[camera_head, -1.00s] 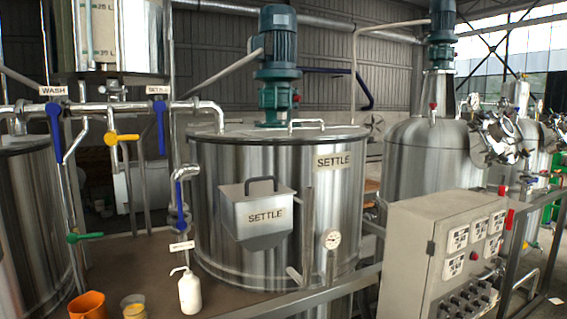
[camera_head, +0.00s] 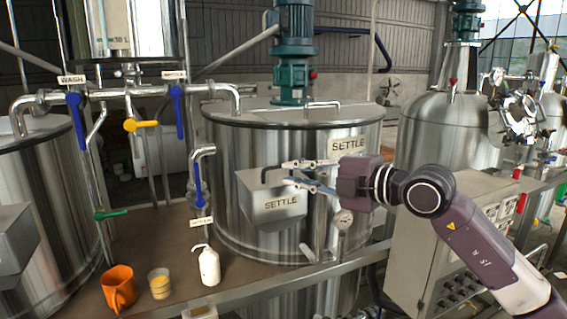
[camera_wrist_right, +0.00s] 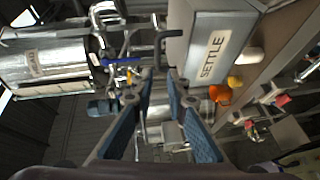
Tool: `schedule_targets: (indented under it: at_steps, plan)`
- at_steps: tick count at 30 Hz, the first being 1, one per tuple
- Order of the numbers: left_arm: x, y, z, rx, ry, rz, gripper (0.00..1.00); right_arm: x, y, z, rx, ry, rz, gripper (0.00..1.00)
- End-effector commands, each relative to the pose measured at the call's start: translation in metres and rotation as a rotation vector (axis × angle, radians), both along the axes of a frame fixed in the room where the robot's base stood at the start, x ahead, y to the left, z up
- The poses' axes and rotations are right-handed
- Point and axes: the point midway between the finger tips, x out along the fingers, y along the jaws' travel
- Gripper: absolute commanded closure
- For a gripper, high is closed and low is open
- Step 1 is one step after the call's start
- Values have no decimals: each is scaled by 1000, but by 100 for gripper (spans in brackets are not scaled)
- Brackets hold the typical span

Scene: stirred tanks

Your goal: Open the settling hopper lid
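The settling hopper (camera_head: 275,212) is a grey metal box labelled SETTLE on the front of the large steel SETTLE tank. Its lid (camera_head: 250,183) lies closed on top, with a black bar handle (camera_head: 264,174). My right gripper (camera_head: 288,173) comes in from the right, open, with its fingertips at the handle. In the right wrist view the fingers (camera_wrist_right: 161,72) are apart and the handle (camera_wrist_right: 158,46) shows at the tips, beside the hopper (camera_wrist_right: 210,45). I cannot tell whether they touch it. My left gripper is not in view.
Pipes with blue, yellow and green valve levers run at the left. An orange jug (camera_head: 118,287), a beaker (camera_head: 159,284) and a white wash bottle (camera_head: 209,266) stand on the deck below. A gauge (camera_head: 344,219) and a control cabinet (camera_head: 420,265) are at the right.

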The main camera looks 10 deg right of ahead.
Motion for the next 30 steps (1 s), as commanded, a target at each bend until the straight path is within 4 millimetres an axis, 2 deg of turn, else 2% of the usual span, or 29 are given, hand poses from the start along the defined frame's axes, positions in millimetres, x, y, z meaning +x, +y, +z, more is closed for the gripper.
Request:
schedule_targets:
  at_steps: [3, 5, 19, 30]
  plan:
    - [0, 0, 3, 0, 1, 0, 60, 6, -13, 7, -43, 7, -47, 86]
    - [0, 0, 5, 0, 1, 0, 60, 9, -13, 8, -48, 10, -56, 86]
    - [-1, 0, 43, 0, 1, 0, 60, 58, 29, -3, -47, 11, -55, 86]
    - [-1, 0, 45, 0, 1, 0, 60, 64, 35, -8, -48, 9, -56, 86]
